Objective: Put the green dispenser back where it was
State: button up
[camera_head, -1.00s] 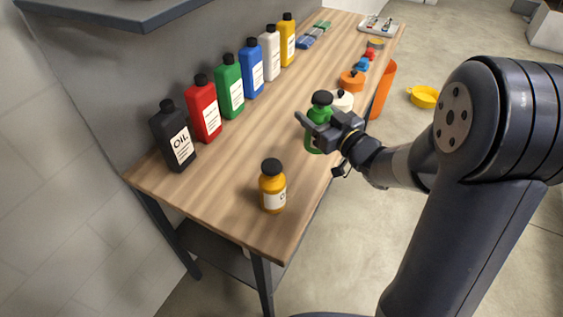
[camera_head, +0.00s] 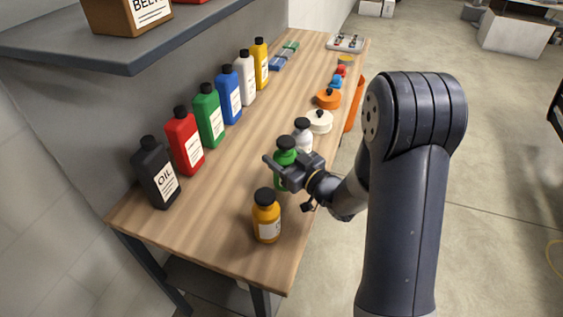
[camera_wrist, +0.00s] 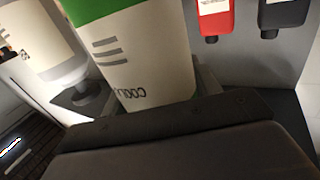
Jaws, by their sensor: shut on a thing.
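The green dispenser (camera_head: 284,158) has a black cap and stands upright between the fingers of my gripper (camera_head: 283,174), near the table's right edge. My gripper is shut on it. In the wrist view the green dispenser (camera_wrist: 140,60) fills the upper middle, its white label printed with partly hidden lettering. In the head view my gripper hides part of its body. I cannot tell whether its base touches the table. An amber dispenser (camera_head: 266,217) stands in front of it, and a white dispenser (camera_head: 303,138) with a dark cap stands just behind it.
A row of bottles lines the wall side: black oil (camera_head: 156,175), red (camera_head: 185,143), green (camera_head: 209,117), blue (camera_head: 229,97), white and yellow. A white round container (camera_head: 319,121) and an orange one (camera_head: 328,98) stand farther back. The table's (camera_head: 225,195) middle strip is clear.

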jog(key=shift+f, duration=1.25)
jog(key=shift+f+b, duration=0.35)
jog(key=shift+b, duration=0.1)
jog(key=shift+f+b, duration=0.3)
jog(key=shift+b, duration=0.15)
jog(key=shift+r, duration=0.1)
jog(key=o, duration=1.4)
